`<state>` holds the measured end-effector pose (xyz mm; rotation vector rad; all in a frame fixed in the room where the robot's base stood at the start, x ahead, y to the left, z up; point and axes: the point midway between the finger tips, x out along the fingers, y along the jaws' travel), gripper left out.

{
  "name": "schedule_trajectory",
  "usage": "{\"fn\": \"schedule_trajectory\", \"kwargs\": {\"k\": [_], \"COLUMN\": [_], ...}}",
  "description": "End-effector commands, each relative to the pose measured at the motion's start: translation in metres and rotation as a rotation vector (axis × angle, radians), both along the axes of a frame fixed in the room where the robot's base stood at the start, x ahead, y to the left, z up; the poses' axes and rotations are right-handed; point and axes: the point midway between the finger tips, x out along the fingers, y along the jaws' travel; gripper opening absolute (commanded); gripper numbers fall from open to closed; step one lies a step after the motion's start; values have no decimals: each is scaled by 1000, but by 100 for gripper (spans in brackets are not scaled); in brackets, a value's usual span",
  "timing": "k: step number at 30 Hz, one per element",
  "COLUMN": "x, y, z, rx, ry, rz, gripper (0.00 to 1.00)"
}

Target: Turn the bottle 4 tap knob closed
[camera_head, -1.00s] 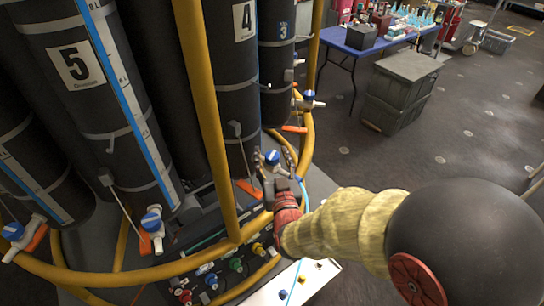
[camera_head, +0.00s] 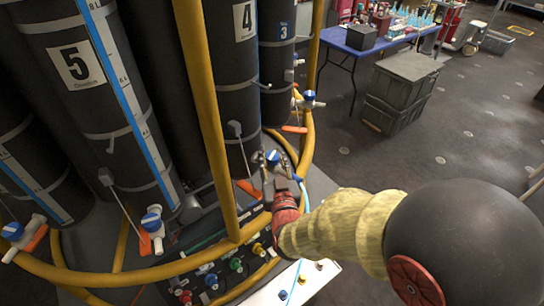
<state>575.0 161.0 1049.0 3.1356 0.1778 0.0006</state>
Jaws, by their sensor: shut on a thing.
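Bottle 4 (camera_head: 238,95) is a tall black cylinder with a white "4" label, standing upright left of the picture's middle. Its blue tap knob (camera_head: 273,157) shows near the bottle's foot, between the fingers of my gripper (camera_head: 268,163). My gripper is shut on the knob, and its fingers hide part of it. My arm comes in from the right. An orange-red handle (camera_head: 249,188) lies just left of my gripper. The knob's exact turn angle is too small to tell.
Yellow rails (camera_head: 205,110) run in front of the bottles and curve around the base. Bottle 5 (camera_head: 85,70) stands left and bottle 3 (camera_head: 277,60) behind right, each near blue-knobbed taps. Grey crates (camera_head: 400,90) and a blue table (camera_head: 350,47) stand farther right, with open floor around.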

Motion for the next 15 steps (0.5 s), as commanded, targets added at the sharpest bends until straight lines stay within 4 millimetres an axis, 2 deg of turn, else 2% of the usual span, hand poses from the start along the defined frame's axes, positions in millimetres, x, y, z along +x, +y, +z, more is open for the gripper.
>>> {"fn": "schedule_trajectory", "kwargs": {"k": [15], "x": [1], "y": [1], "z": [2], "rx": [2], "ry": [-3], "rz": [-236], "gripper": [5]}}
